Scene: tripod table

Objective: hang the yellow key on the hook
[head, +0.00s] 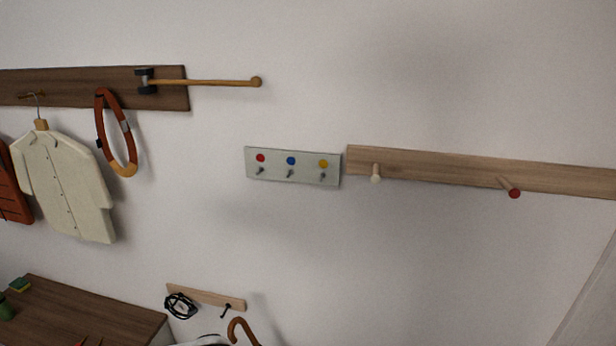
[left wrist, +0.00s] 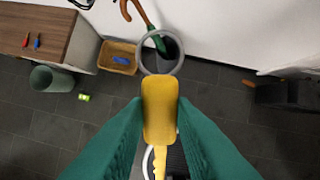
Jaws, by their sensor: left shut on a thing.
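The yellow key (left wrist: 160,110) is between the green fingers of my left gripper (left wrist: 160,115) in the left wrist view. The gripper is shut on its yellow body. A pale plate (head: 275,172) is on the wall in the head view. It has a red, a blue and a yellow dot, each above a small grey hook; the hook under the yellow dot (head: 322,177) is the rightmost and is empty. Neither gripper shows in the head view.
A wooden rail (head: 440,171) with pegs is just right of the plate. A dark rail (head: 110,88) at upper left holds a cream shirt (head: 66,185) and an orange-brown ring (head: 130,150); a wooden rod (head: 215,83) is beside them. A low rail (head: 206,297) is below. Wall below the plate is clear.

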